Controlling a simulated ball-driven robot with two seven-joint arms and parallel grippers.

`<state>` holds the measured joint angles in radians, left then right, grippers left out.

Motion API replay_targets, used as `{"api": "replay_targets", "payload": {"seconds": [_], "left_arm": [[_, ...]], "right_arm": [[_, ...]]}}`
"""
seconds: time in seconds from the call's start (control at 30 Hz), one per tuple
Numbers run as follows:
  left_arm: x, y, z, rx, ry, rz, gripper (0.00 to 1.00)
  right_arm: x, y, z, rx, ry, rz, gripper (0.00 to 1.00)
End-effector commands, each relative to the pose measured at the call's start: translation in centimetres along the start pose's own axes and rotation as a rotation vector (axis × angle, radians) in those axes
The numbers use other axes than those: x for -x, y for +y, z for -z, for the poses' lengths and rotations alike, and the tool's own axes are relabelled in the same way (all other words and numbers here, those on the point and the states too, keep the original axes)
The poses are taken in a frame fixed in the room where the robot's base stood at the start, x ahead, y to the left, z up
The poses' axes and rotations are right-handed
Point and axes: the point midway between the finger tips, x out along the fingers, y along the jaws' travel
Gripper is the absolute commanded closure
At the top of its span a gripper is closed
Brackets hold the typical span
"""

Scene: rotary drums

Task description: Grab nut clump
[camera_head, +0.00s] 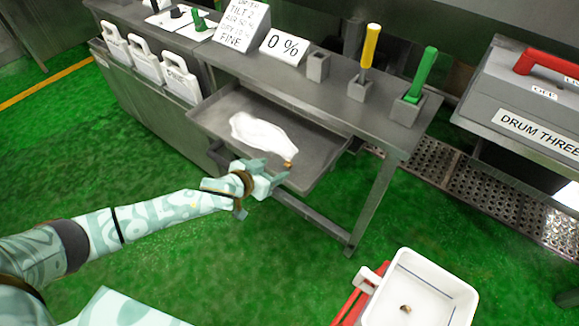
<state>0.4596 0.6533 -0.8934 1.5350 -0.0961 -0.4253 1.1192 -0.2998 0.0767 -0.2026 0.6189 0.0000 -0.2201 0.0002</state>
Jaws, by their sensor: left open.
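A small brown nut clump (288,164) lies at the near end of a white powder heap (262,134) in the grey metal tray (212,106). My left gripper (275,172) is open, with its fingers at the tray's near side, just left of and below the clump in the picture. The clump appears outside the fingers; whether they touch it I cannot tell. Another small brown piece (405,309) lies in a white tub (452,286) at the lower right. My right gripper is not in view.
A steel bench (330,92) above the tray holds a yellow-handled tool (369,47), a green-handled tool (421,76) and a "0 %" sign (285,46). Its leg (371,203) stands right of the tray. Drum three (530,95) is at the right.

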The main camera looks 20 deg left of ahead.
Motion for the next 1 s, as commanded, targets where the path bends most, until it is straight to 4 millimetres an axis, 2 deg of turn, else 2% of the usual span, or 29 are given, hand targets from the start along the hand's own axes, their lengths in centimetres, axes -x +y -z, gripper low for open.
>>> {"api": "replay_targets", "payload": {"seconds": [0.03,0.23,0.5,0.6,0.8,0.83,0.87,1.0], "left_arm": [[-1.1,0.1,-0.3,0.0,-0.001,-0.001,0.4],[-2.7,0.0,-0.1,0.0,0.0,-0.001,0.4],[-6.9,0.3,-0.5,-0.001,-0.002,-0.001,0.4],[-7.5,0.3,-0.2,0.0,-0.001,-0.001,0.4],[-7.5,0.2,0.0,0.0,0.0,-0.001,0.4],[-7.5,0.2,0.0,0.0,0.0,-0.001,0.43],[-7.5,0.2,0.0,0.0,0.0,-0.001,0.51],[-7.5,0.2,0.0,0.0,0.0,-0.001,0.9]], "right_arm": [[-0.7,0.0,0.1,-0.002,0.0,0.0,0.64],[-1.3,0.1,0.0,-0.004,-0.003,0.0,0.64],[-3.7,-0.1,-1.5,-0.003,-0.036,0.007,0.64],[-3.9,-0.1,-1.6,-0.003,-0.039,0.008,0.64],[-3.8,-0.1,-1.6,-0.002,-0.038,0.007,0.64],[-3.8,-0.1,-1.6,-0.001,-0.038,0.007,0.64],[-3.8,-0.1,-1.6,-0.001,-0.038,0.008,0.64],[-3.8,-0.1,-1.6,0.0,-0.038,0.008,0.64]]}}
